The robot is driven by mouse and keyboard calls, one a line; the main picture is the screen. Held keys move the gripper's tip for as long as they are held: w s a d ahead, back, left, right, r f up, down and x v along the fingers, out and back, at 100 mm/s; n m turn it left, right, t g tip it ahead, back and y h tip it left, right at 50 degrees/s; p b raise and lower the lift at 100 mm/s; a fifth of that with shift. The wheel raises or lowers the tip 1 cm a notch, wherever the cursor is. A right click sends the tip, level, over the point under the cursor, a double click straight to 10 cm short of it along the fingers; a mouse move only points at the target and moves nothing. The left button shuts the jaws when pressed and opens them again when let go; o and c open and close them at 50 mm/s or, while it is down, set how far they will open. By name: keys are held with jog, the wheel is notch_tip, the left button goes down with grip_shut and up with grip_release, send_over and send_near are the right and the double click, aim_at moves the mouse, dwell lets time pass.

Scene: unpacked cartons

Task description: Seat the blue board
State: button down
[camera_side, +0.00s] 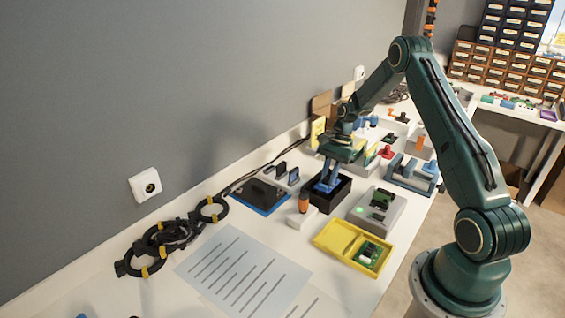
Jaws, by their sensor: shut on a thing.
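My gripper (328,186) points down at the black open-topped box (340,197) near the middle of the bench. It is shut on a small blue piece, which I take to be the blue board; at this size I cannot clearly separate it from the fingers. Its lower end is hidden by the box wall.
A white block with an orange-topped piece (304,203) stands close left of the box. A dark panel on a blue mat (259,197) lies further left. Coiled black cables (165,240) and a lined sheet (243,270) lie at front left. Several parts crowd the bench behind my gripper.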

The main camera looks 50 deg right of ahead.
jog(key=shift+f, duration=1.6)
jog(key=c, duration=1.3)
grip_release()
jog(key=shift+o, duration=0.2)
jog(key=shift+d+r, duration=0.1)
jog(key=v, duration=1.3)
jog(key=shift+d+r, duration=0.15)
jog(key=shift+r, duration=0.1)
